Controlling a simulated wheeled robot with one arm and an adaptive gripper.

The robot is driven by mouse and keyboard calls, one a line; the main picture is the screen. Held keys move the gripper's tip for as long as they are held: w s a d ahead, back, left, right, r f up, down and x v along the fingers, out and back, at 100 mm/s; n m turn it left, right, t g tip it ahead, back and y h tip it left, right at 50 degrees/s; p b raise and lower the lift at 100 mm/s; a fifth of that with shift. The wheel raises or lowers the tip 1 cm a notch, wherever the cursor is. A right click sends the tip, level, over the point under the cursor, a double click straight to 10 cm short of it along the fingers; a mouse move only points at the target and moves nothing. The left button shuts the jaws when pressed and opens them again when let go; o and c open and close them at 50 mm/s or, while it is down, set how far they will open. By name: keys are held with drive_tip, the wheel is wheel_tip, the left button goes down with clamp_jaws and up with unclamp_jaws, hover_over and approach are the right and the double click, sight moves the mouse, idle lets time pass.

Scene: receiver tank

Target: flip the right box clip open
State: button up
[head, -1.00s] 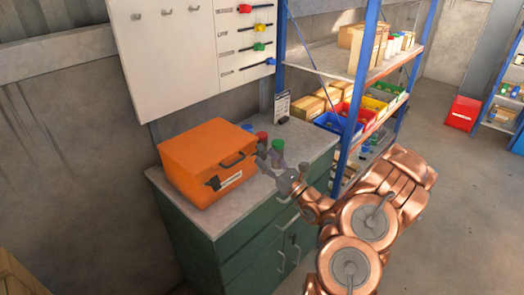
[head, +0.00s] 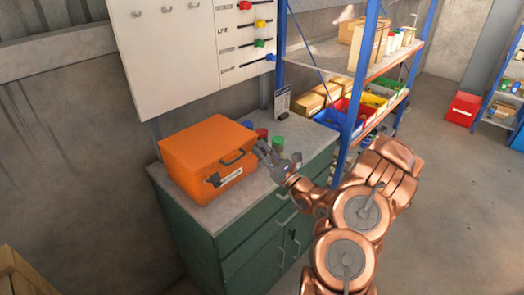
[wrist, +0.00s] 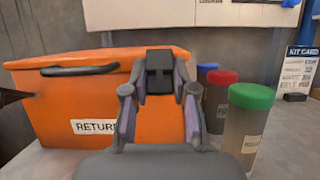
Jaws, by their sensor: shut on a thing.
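The orange box (head: 200,160) stands shut on the cabinet top, with a dark handle (head: 235,159) on its front. Its left clip (head: 214,181) is a black piece on the front. The right clip (wrist: 160,72) shows in the wrist view as a black piece at the lid rim. My gripper (head: 263,149) is at the box's right front corner and covers this clip in the head view. In the wrist view my gripper (wrist: 158,92) has a finger on each side of the clip and is shut on it. Finger contact is hard to see.
A green-capped jar (wrist: 248,120) and a red-capped jar (wrist: 217,98) stand close right of my gripper, with a blue cap (wrist: 207,70) behind. The shelf's blue post (head: 355,100) rises right of the cabinet (head: 235,250). A kit card (head: 282,101) stands behind.

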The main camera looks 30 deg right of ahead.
clamp_jaws()
drive_tip(key=shift+f, duration=0.1)
drive_tip(key=f+t+b, duration=0.1)
drive_tip(key=b, duration=0.2)
drive_tip(key=shift+s, duration=0.1)
drive_tip(key=shift+s+f+t+y+b, duration=0.1)
drive_tip(key=shift+t+y+b, duration=0.3)
drive_tip(key=shift+t+b, duration=0.65)
drive_tip(key=o, duration=0.8)
unclamp_jaws()
drive_tip(key=shift+c, duration=0.2)
drive_tip(key=shift+s, duration=0.1)
